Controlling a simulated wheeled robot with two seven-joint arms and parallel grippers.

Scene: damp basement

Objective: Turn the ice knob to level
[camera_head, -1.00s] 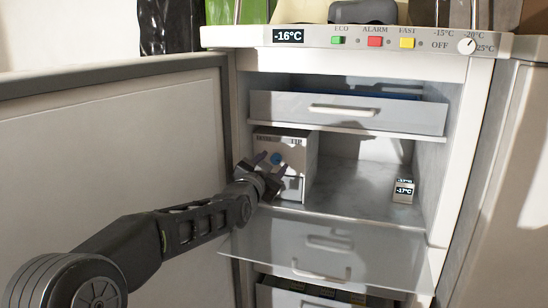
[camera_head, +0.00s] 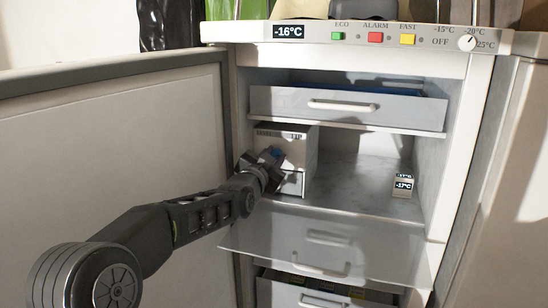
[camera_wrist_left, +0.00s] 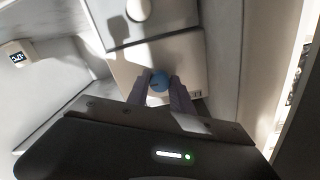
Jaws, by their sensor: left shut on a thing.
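The blue knob (camera_wrist_left: 158,81) is on the front of a white box (camera_head: 296,137) that stands at the left of the freezer's open middle compartment. My left gripper (camera_head: 270,160) reaches in from the left in front of the box. In the left wrist view its two fingers (camera_wrist_left: 160,90) are shut on the blue knob, one on each side. In the head view the gripper hides most of the knob. The knob's marking and level are too small to read. My right gripper is not in view.
The freezer's panel shows a -16°C display (camera_head: 288,31), coloured buttons and a white dial (camera_head: 466,43). A drawer (camera_head: 345,108) is above the compartment. A clear flap (camera_head: 325,245) hangs open below. A small -17°C thermometer (camera_head: 403,186) stands right. The open door (camera_head: 110,150) is left.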

